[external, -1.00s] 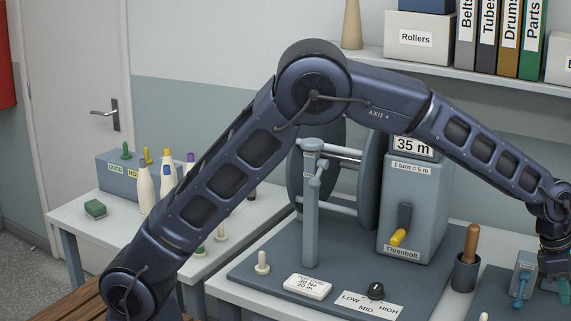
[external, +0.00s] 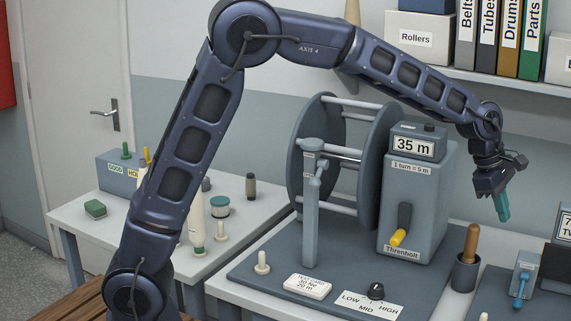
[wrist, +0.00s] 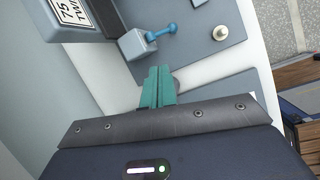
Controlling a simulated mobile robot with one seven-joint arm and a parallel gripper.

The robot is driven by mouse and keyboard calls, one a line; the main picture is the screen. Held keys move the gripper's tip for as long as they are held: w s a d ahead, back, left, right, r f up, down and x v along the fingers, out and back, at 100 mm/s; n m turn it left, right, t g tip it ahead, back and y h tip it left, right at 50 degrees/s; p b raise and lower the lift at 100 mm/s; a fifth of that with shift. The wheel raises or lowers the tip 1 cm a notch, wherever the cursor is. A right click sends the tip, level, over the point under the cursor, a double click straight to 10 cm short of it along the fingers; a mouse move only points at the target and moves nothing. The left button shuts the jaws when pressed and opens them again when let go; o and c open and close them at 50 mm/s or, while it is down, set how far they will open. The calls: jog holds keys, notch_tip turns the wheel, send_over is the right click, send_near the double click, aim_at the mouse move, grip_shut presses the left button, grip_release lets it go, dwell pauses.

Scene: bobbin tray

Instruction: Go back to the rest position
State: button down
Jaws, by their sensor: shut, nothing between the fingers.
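My gripper (external: 502,207) hangs in the air to the right of the grey winding machine (external: 420,215) in the external view, with its teal fingers pointing down. In the wrist view the teal fingers of my gripper (wrist: 158,86) lie together, shut and empty. Nothing touches them. The arm is bent high at its elbow and reaches over the bench from the left.
A reel (external: 312,180) stands beside the machine, with its yellow-handled crank (external: 399,237). A wooden-handled tool sits in a dark cup (external: 466,274) below my gripper. A blue lever (external: 521,288) is at right; it also shows in the wrist view (wrist: 160,33). A shelf (external: 420,67) runs behind.

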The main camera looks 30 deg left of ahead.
jog(key=a+r+m+t, duration=0.15)
jog(key=a+r, duration=0.25)
jog(key=a, duration=0.9)
jog(key=a+r+m+y, duration=0.1)
jog(key=a+r+m, duration=0.25)
jog(key=a, duration=0.95)
jog(key=a+r+m+t, duration=0.15)
jog(key=a+r, duration=0.25)
jog(key=a, duration=0.9)
jog(key=s+a+f+m+y, duration=0.1)
jog(key=s+a+f+m, duration=0.2)
jog(key=s+a, duration=0.8)
jog(key=s+a+f+m+y, duration=0.2)
jog(key=s+a+m, duration=0.3)
jog(key=s+a, duration=0.6)
jog(key=shift+a+f+t, duration=0.3)
jog(key=shift+f, duration=0.2)
jog(key=shift+w, duration=0.1)
